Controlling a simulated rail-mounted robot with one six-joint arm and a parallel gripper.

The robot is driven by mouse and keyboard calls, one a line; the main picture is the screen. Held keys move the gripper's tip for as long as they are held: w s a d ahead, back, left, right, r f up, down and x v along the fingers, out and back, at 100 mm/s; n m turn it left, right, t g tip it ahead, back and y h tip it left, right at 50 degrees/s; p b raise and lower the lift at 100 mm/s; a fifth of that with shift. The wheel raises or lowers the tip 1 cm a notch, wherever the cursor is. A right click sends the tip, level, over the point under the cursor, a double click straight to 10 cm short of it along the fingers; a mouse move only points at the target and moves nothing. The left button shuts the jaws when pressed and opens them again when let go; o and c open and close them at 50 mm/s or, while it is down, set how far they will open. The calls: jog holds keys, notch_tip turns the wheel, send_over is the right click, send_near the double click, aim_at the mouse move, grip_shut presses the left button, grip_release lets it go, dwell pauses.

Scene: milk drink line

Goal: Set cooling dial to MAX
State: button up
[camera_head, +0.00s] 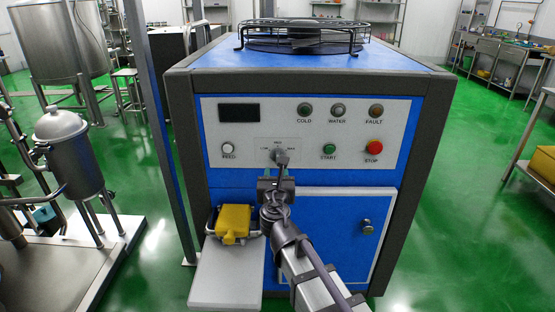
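The cooling dial (280,152) is on the pale control panel of a blue cabinet, on a small plate with a label above it and one on each side; the right one seems to read MAX. The lettering is tiny, and I cannot tell where the dial points. My gripper (278,168) is directly in front of the dial, just below it in the picture, with its fingers reaching up to it. The fingers overlap the dial's lower part. I cannot tell whether they touch it or are closed around it.
The panel (350,117) also holds a dark display (239,113), a white FEED button (228,149), a green START button (329,149), a red STOP button (374,148) and three lamps above. A yellow object (233,222) sits below left, above a pale ledge (228,280). A blue door (345,235) is lower right.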

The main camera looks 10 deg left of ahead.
aim_at(278, 155)
jog(key=w, duration=0.7)
jog(key=w+a, duration=0.1)
jog(key=w, duration=0.2)
jog(key=shift+w, duration=0.35)
grip_shut()
